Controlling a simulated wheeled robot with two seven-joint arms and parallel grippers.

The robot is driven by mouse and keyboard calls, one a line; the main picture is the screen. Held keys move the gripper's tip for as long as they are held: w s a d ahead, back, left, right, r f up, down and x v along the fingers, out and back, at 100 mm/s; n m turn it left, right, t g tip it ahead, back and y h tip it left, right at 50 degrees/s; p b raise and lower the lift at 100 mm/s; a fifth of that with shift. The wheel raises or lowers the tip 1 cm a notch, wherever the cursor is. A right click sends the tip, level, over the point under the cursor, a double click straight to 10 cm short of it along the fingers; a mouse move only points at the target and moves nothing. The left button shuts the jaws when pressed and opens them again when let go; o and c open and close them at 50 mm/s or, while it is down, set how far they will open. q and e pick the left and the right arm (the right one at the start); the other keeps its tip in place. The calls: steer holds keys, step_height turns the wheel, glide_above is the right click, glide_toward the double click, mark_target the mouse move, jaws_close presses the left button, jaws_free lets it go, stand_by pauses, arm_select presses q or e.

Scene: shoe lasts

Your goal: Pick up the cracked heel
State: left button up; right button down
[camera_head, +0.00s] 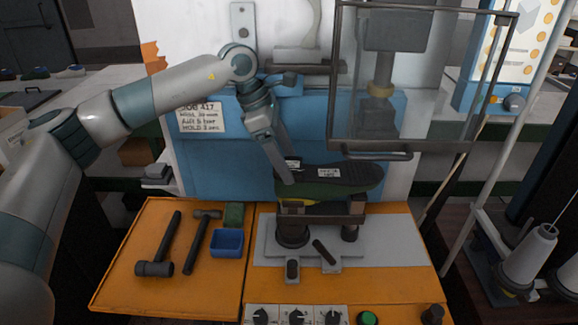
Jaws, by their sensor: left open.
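A dark shoe (345,180) lies sole up on the dark stand at the centre, with a green side and white labels. Its left end, where the heel would be, is partly hidden by my left gripper (287,168). No crack can be made out at this size. My left gripper reaches down from the upper left, open, with its fingers at the shoe's left end. Whether they touch it I cannot tell. My right gripper is out of view.
Two hammers (197,242), a blue bin (227,243) and a green block (234,214) rest on the orange bench (125,270). A clear guard (405,75) hangs above right of the shoe. Knobs line the bench front. A thread cone (528,252) stands at right.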

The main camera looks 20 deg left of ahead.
mark_target(296, 164)
arm_select(q)
steer(key=c, duration=1.2)
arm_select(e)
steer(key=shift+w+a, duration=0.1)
arm_select(q)
steer(key=shift+o, duration=0.2)
steer(key=shift+r, duration=0.15)
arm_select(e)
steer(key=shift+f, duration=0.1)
